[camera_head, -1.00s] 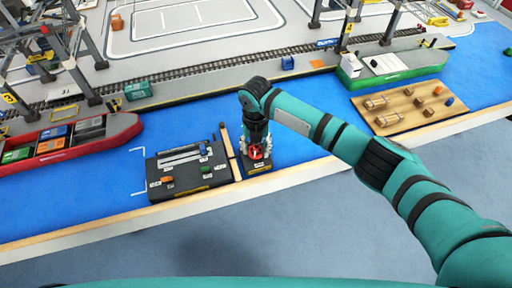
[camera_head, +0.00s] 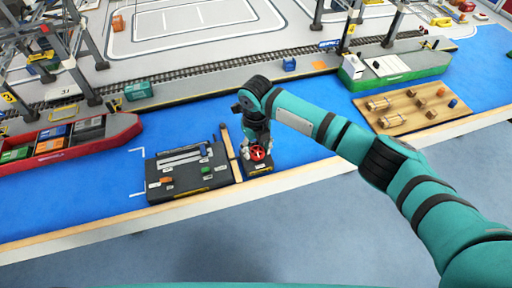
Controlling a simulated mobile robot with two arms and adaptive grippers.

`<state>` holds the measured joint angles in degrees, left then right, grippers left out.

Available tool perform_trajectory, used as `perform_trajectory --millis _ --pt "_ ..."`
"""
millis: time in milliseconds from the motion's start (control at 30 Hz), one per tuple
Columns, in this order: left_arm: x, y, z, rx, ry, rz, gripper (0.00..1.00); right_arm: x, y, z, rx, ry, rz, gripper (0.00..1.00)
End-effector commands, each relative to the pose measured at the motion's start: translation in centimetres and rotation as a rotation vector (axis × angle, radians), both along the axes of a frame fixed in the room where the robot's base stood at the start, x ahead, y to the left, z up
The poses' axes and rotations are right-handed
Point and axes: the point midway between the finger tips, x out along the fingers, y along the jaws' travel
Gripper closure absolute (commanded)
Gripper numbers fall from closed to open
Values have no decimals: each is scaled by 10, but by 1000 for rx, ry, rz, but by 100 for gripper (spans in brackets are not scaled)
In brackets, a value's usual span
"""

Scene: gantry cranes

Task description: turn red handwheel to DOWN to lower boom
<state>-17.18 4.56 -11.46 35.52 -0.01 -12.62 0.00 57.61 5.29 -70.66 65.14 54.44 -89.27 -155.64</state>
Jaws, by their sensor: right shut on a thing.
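The red handwheel (camera_head: 258,154) sits on a small dark box (camera_head: 258,170) near the table's front edge. My right arm reaches in from the right, and my right gripper (camera_head: 257,149) points down onto the handwheel. It is shut on the wheel's rim at the back. The wheel's red ring and spokes show in front of the fingers. The box's labels are too small to read. My left gripper is not in view.
A dark control panel (camera_head: 186,172) with slots and small knobs stands just left of the handwheel box. A wooden tray (camera_head: 412,121) with small loads lies to the right. A red ship (camera_head: 110,128), a green ship (camera_head: 400,72) and crane legs stand further back.

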Motion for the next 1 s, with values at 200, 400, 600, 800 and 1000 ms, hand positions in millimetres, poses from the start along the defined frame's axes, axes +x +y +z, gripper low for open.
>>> perform_trajectory --millis 200,400,600,800,1000 --pt "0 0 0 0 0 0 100 1 0 2 2 -5 3 88" --pt "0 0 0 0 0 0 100 1 0 2 1 -4 2 41" --pt "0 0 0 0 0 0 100 0 0 1 0 -2 1 32" --pt "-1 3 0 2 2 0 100 1 0 4 1 -2 1 32" --pt "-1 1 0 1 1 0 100 1 1 32 2 -5 2 32"
